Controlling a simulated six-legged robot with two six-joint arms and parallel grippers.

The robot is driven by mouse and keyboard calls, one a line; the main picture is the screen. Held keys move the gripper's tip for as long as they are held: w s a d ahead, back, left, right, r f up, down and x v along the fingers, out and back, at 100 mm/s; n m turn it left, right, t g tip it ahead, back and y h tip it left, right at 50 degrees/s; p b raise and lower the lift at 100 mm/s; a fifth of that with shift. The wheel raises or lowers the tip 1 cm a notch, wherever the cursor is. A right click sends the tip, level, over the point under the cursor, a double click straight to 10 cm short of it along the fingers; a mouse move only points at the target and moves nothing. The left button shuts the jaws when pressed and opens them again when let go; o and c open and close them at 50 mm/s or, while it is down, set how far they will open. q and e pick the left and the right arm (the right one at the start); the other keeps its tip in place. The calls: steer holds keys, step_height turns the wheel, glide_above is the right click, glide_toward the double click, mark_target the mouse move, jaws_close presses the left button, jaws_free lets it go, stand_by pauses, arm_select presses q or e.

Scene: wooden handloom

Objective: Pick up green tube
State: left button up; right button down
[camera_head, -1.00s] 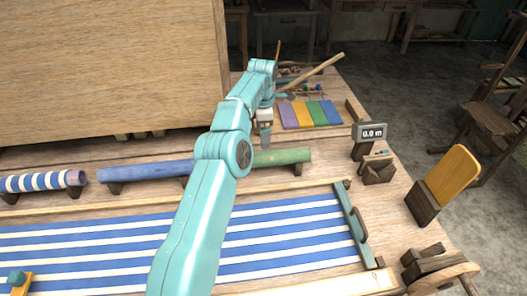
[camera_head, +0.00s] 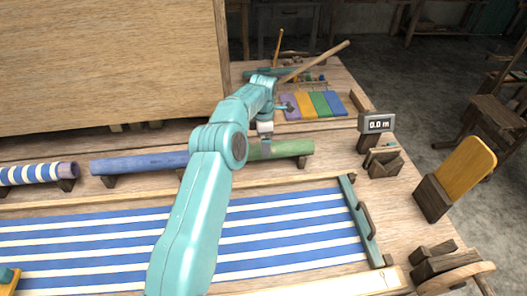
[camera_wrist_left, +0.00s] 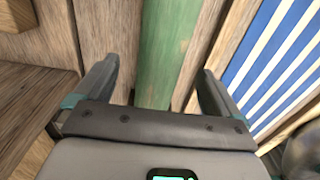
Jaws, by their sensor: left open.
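The green tube (camera_head: 292,148) lies level on dark wooden supports behind the striped cloth, in line with a blue tube (camera_head: 140,163). My left gripper (camera_head: 266,149) points down at the left part of the green tube. In the left wrist view the green tube (camera_wrist_left: 168,45) runs between the two open fingers of my left gripper (camera_wrist_left: 160,68), with a gap on each side. My arm hides where the green and blue tubes come close.
A blue-striped tube (camera_head: 35,173) lies at the far left. Blue-and-white cloth (camera_head: 290,232) stretches in front. A display reading 0.0 m (camera_head: 376,124) stands to the right. Colour swatches (camera_head: 312,105) lie behind the tube. A big wooden panel (camera_head: 100,60) stands at back left.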

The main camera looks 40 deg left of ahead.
arm_select(q)
step_height(320, 180, down, 4)
steer(key=shift+d+f+p, duration=0.1)
steer(key=shift+p, duration=0.55)
steer(key=shift+f, duration=0.35)
steer(key=c, duration=1.3)
steer(key=shift+c, duration=0.2)
steer(key=shift+r, duration=0.2)
step_height(320, 180, up, 8)
steer(key=shift+w+r+b, duration=0.1)
steer(key=shift+r+b, duration=0.15)
steer(key=shift+b, duration=0.4)
step_height(320, 180, up, 11)
steer(key=p, duration=0.6)
steer(key=shift+r, duration=0.15)
